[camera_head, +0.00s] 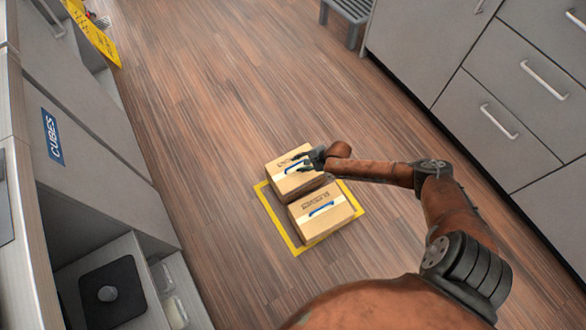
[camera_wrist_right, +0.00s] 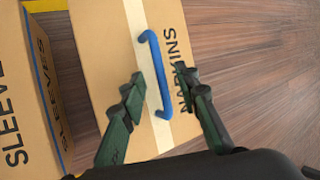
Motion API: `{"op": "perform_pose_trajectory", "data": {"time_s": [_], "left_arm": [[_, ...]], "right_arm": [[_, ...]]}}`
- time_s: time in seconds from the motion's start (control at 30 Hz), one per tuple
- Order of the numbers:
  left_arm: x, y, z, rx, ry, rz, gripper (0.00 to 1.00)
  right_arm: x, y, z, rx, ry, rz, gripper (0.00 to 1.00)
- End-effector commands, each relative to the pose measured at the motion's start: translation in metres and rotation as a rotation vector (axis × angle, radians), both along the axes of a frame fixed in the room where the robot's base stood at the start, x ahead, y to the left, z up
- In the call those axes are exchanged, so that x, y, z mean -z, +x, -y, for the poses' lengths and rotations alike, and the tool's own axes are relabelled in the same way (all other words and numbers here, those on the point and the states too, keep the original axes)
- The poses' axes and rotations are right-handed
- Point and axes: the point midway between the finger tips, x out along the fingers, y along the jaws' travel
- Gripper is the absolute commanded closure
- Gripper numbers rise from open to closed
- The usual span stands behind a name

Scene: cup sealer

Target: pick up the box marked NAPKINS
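The box marked NAPKINS (camera_wrist_right: 115,60) is a cardboard box with a pale tape strip and a blue handle (camera_wrist_right: 153,72) on top. In the head view the NAPKINS box (camera_head: 284,183) is the farther of two boxes on the floor. My right gripper (camera_head: 308,160) is over it, covering part of its top. In the wrist view my right gripper (camera_wrist_right: 158,92) is open, with one finger on each side of the blue handle. I cannot tell whether the fingers touch it. My left gripper does not show.
A second box marked SLEEVES (camera_head: 325,213) stands close beside it, nearer to me, also with a blue handle. Yellow tape (camera_head: 275,216) marks the floor around the boxes. Wood floor between is clear.

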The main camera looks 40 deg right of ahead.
Motion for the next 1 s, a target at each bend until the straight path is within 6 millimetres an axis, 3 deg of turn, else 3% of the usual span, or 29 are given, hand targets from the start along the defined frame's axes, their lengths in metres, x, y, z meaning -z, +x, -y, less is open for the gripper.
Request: {"op": "perform_pose_trajectory", "data": {"time_s": [0.33, 0.73, 1.0], "left_arm": [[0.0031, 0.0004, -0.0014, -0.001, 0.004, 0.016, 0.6], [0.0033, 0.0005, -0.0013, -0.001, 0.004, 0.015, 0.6], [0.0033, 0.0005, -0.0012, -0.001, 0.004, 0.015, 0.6]], "right_arm": [[0.0011, 0.0026, -0.0004, 0.0, -0.001, 0.002, 0.72], [0.0016, 0.0022, -0.0005, -0.001, -0.001, 0.001, 0.99], [0.0018, 0.0021, -0.0006, -0.001, -0.001, 0.001, 1.0]]}}
